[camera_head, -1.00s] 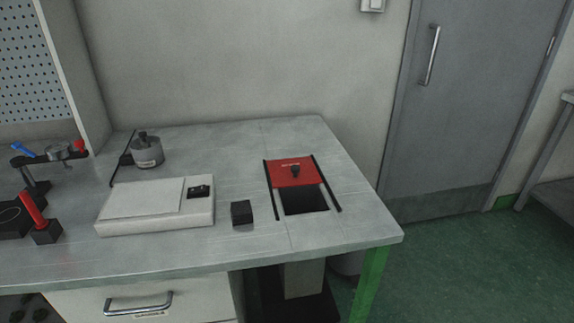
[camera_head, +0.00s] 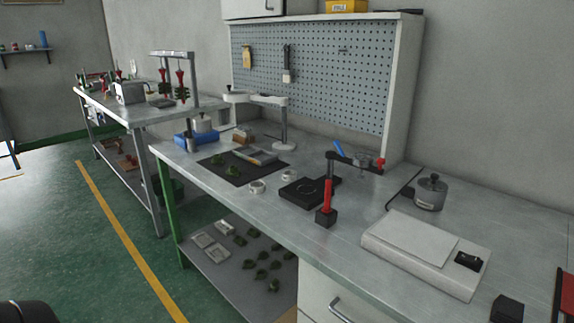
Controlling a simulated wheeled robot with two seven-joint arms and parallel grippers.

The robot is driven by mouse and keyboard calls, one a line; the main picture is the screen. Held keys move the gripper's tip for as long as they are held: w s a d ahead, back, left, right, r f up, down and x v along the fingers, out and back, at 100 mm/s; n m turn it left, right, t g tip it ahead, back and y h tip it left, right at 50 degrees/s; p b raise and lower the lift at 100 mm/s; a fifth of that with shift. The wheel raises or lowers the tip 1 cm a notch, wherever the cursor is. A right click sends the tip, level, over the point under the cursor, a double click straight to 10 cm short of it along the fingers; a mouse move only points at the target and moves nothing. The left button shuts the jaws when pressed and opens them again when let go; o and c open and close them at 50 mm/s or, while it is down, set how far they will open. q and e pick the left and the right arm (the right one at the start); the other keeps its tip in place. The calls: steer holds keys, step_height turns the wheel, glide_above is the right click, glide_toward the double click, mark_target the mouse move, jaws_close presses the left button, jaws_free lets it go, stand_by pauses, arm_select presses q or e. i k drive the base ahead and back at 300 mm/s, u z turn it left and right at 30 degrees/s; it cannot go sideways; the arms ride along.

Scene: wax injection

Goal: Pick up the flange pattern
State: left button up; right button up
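Small green wax pieces lie on the black mat (camera_head: 238,178) on the workbench, among them one piece (camera_head: 217,159) and another nearer piece (camera_head: 232,171). Several more green pieces (camera_head: 262,264) lie on the shelf under the bench. They are too small here to tell which, if any, is the flange pattern. Neither of my grippers can be made out in view.
A black clamp base (camera_head: 307,191), a red-handled tool (camera_head: 327,204), a white scale (camera_head: 422,252) and a grey pot (camera_head: 430,193) stand on the bench (camera_head: 290,230). A second bench (camera_head: 128,112) stands behind left. Green floor (camera_head: 70,240) is open at left.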

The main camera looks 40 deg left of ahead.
mark_target(217, 159)
steer(key=u, duration=2.35)
steer(key=i, duration=1.5)
